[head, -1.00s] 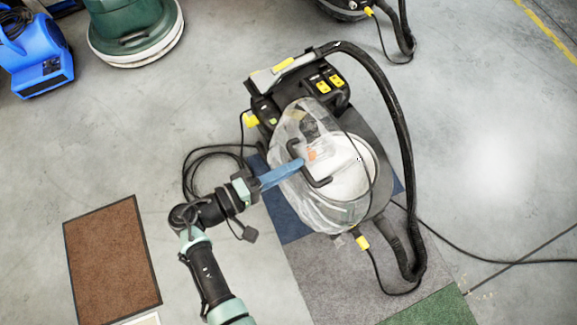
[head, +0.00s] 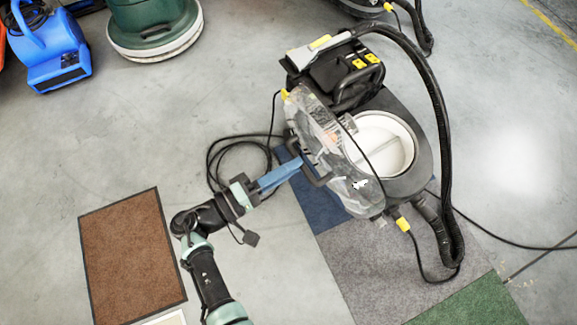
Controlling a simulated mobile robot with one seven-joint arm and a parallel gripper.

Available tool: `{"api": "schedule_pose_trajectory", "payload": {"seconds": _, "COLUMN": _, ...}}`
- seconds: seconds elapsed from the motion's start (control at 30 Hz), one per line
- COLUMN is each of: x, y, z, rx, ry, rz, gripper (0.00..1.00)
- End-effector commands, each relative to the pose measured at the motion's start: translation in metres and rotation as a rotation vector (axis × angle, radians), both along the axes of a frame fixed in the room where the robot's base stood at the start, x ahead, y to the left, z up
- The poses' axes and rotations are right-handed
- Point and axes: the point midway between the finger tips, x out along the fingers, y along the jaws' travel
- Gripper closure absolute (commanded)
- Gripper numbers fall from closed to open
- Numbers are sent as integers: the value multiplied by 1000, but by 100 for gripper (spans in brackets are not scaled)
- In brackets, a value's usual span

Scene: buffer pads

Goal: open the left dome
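The clear dome (head: 337,147) belongs to the black machine right of centre. It is tilted up on its left side, toward my arm. The machine's round white bowl (head: 396,138) is uncovered on the right. The dome has a dark handle (head: 319,180) on its outer side. My gripper (head: 300,163), with blue fingers, reaches in from the left and is shut on this handle at its middle. The fingertips are small and partly hidden against the handle.
A thick black hose (head: 440,130) arches over the machine's right side. A cable loop (head: 225,160) lies on the floor behind my gripper. A brown mat (head: 130,255) lies at left. A blue blower (head: 58,55) and a green floor machine (head: 150,20) stand at the back.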

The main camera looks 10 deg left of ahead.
Motion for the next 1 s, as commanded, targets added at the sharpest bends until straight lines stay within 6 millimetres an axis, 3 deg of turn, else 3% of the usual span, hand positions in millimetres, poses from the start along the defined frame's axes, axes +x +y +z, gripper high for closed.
{"api": "schedule_pose_trajectory", "payload": {"seconds": 0.03, "x": -3, "y": -9, "z": -14, "rx": 9, "ry": 34, "rz": -18, "gripper": 100}}
{"api": "schedule_pose_trajectory", "payload": {"seconds": 0.33, "x": -3, "y": -10, "z": -15, "rx": 9, "ry": 35, "rz": -20, "gripper": 100}}
{"api": "schedule_pose_trajectory", "payload": {"seconds": 0.37, "x": -3, "y": -10, "z": -15, "rx": 9, "ry": 35, "rz": -20, "gripper": 80}}
{"api": "schedule_pose_trajectory", "payload": {"seconds": 0.53, "x": -3, "y": -9, "z": -13, "rx": 9, "ry": 32, "rz": -19, "gripper": 52}}
{"api": "schedule_pose_trajectory", "payload": {"seconds": 1.0, "x": -3, "y": -4, "z": -8, "rx": 9, "ry": 22, "rz": -12, "gripper": 52}}
